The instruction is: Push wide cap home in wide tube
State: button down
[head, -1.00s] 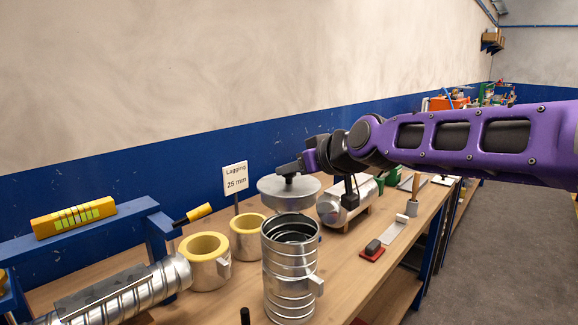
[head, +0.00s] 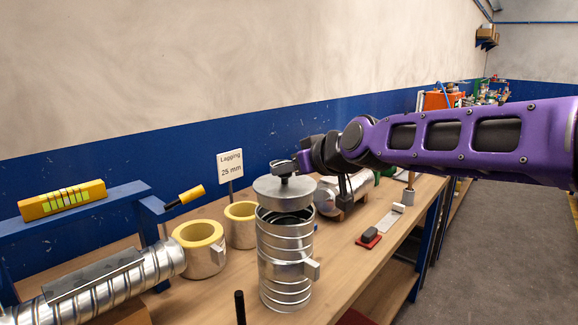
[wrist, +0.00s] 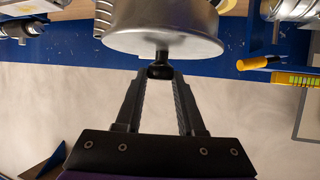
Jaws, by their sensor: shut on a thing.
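The wide cap (head: 284,195) is a round grey metal lid with a dark knob on top. My gripper (head: 290,168) is shut on the knob and holds the cap roughly level. In the wrist view the gripper (wrist: 158,72) has its fingertips closed on the knob, with the cap (wrist: 165,36) beyond them. The wide tube (head: 285,262) stands upright on the bench, a ribbed silver duct with a side bracket. The cap is just above the tube's open mouth, covering its back part in the head view. The dark inside of the tube still shows below the cap's front edge.
Two yellow-lined rings (head: 200,250) stand left of the tube, near a "Lagging 25 mm" sign (head: 230,166). A spiral duct (head: 110,280) lies at the left by a blue frame. A red-based block (head: 369,237) lies on the bench (head: 345,262) at right.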

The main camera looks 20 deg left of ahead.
aim_at(300, 192)
jog(key=shift+f+b, duration=0.35)
jog(key=shift+f, duration=0.4)
jog(key=shift+f+b, duration=1.8)
jog(key=shift+f, duration=0.35)
dwell(0.9)
jog(key=shift+c, duration=2.2)
grip_release()
jog(key=shift+r, duration=0.1)
jog(key=shift+d, duration=0.1)
jog(key=shift+p+v, duration=0.3)
jog(key=shift+v, duration=0.95)
jog(key=p+v, duration=0.3)
jog(key=v, duration=1.1)
jog(key=shift+s+d+p, duration=0.2)
jog(key=shift+d+p, duration=0.15)
jog(key=shift+r, duration=0.1)
